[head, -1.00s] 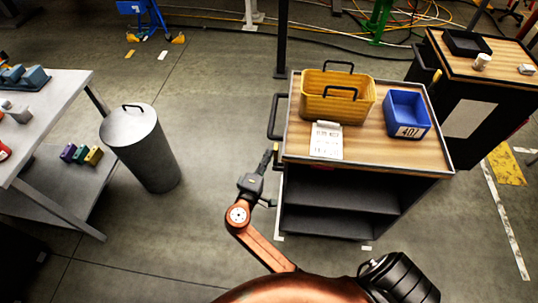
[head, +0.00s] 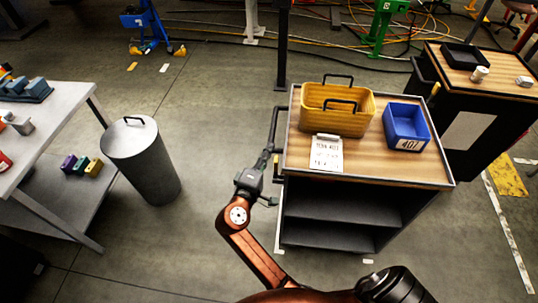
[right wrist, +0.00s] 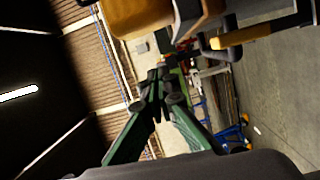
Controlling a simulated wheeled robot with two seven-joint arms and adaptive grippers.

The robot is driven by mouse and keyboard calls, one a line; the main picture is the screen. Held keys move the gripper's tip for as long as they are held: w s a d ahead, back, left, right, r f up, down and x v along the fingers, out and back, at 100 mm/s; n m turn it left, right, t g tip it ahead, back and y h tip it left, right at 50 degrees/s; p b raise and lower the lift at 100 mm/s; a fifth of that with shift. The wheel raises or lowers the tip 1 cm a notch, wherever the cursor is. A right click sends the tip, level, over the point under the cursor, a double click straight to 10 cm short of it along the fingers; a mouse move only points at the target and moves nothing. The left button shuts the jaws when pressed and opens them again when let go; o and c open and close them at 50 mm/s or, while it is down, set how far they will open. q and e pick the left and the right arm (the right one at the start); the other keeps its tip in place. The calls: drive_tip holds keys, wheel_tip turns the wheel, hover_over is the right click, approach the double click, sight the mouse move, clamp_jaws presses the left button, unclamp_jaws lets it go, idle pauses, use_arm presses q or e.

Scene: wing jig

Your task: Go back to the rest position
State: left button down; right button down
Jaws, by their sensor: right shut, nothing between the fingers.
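My right gripper (head: 267,157) is beside the left edge of the wood-topped cart (head: 378,171), close to the cart's black side handle (head: 276,122). In the head view it is small, and I cannot tell whether it touches the handle. In the right wrist view its green-sided fingers (right wrist: 160,82) come together at the tips with nothing between them. My left gripper is not in view.
The cart holds a yellow tote (head: 330,117), a blue bin (head: 407,127) and a white paper sheet (head: 326,153). A grey lidded bin (head: 143,165) and a table (head: 60,115) stand left. Open floor lies between bin and cart.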

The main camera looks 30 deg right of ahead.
drive_tip(key=shift+f, duration=0.1)
idle(0.4)
